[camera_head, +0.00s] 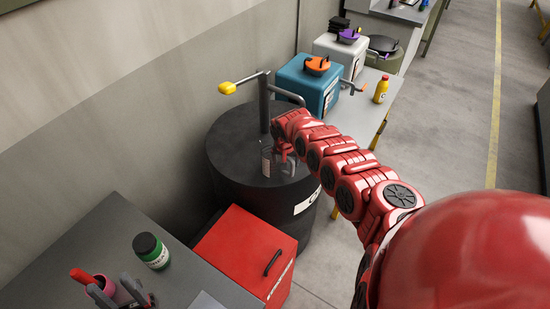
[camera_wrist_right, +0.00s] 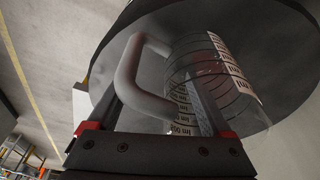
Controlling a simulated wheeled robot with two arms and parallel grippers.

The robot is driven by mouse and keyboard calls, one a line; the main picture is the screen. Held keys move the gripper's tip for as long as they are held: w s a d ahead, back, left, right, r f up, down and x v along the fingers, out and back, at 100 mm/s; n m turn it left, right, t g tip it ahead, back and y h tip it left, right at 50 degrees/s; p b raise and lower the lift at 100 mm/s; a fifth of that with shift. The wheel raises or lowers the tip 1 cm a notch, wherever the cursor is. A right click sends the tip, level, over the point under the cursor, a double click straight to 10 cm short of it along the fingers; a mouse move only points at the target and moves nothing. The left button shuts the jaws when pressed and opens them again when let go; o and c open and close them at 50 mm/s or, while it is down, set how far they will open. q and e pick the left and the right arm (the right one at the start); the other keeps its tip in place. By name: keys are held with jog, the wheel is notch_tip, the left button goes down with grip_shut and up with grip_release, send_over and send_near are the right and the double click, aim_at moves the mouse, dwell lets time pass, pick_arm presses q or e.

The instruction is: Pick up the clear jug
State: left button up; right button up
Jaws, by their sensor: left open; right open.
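The clear jug (camera_head: 266,162) stands on top of a black drum (camera_head: 235,150) in the head view. In the right wrist view the jug (camera_wrist_right: 225,70) shows clear walls with dark rings and printed volume marks, and a thick grey handle (camera_wrist_right: 127,70). My right gripper (camera_wrist_right: 155,90) is open, with the handle appearing between its fingers. In the head view, my right gripper (camera_head: 284,153) is at the jug's right side and partly covers it. My left gripper (camera_head: 112,284) is open at the lower left, over the grey bench, away from the jug.
A post with a yellow-ended arm (camera_head: 228,88) rises behind the jug. A red box (camera_head: 245,255) stands in front of the drum. A blue box (camera_head: 308,85) and yellow bottle (camera_head: 381,90) stand beyond.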

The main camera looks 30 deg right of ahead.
jog(key=shift+w+d+f, duration=0.1)
jog(key=shift+w+f, duration=0.35)
jog(key=shift+f, duration=0.05)
jog(key=shift+s+r, duration=0.45)
jog(key=shift+s, duration=0.05)
jog(key=shift+c, duration=1.4)
jog(key=shift+s+r, duration=0.1)
jog(key=shift+c, duration=1.2)
jog(key=shift+w+f, duration=0.3)
jog(key=shift+f, duration=0.05)
jog(key=c, duration=0.7)
jog(key=shift+s+r, duration=0.15)
jog(key=shift+r, duration=0.05)
grip_shut()
